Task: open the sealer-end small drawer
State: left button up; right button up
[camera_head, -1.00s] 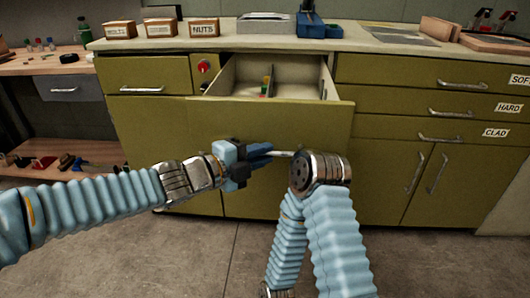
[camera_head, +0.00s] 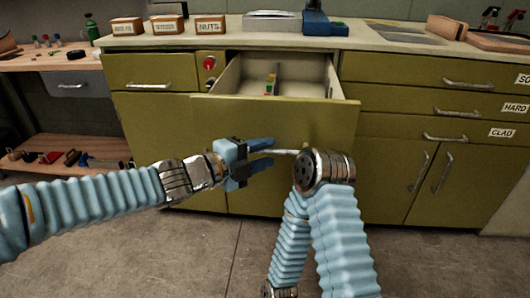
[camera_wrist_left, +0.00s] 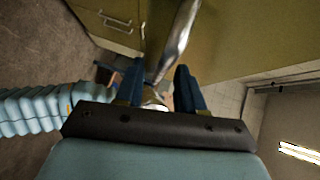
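A wide olive drawer (camera_head: 275,120) in the middle of the cabinet stands pulled out, its pale interior showing. Its bar handle (camera_head: 284,152) is partly hidden behind my right arm. My left gripper (camera_head: 270,154) is at the left end of this handle, fingers spread. In the left wrist view, the metal handle (camera_wrist_left: 178,40) reaches down to the space between the parted fingers (camera_wrist_left: 158,85); contact is unclear. A smaller drawer (camera_head: 150,72) at upper left is shut, with its own handle (camera_head: 148,86). No label marks a sealer end. My right gripper is out of view.
Shut drawers (camera_head: 435,72) with labels and lower doors fill the right side. The countertop (camera_head: 240,38) holds small boxes, including one marked NUTS (camera_head: 210,25). A wooden workbench (camera_head: 30,63) stands at left.

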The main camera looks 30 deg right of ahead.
pick_arm(q)
jog(key=p+v, duration=0.1)
jog(key=v, duration=1.2)
jog(key=w+a+f+n+t+y, duration=0.15)
jog(key=a+f+n, duration=0.25)
jog(key=f+n, duration=0.4)
jog(key=w+a+f+n+t+y+p, duration=0.1)
jog(key=w+a+f+n+y, duration=0.3)
jog(key=f, duration=0.7)
jog(key=a+f+n+t+y, duration=0.1)
jog(key=a+f+n, duration=0.2)
jog(key=f+n, duration=0.55)
jog(key=s+a+f+n+g+y, duration=0.2)
jog(key=s+a+f+n, duration=0.3)
jog(key=s+f, duration=0.3)
jog(key=s+a+f+n+g+y, duration=0.3)
jog(key=s+f+n, duration=0.5)
jog(key=f, duration=0.4)
jog(key=s+a+g, duration=0.1)
jog(key=a, duration=0.1)
jog(key=shift+s+a+f+p, duration=0.25)
jog(key=shift+a+f+p, duration=0.05)
jog(key=shift+a+p, duration=0.1)
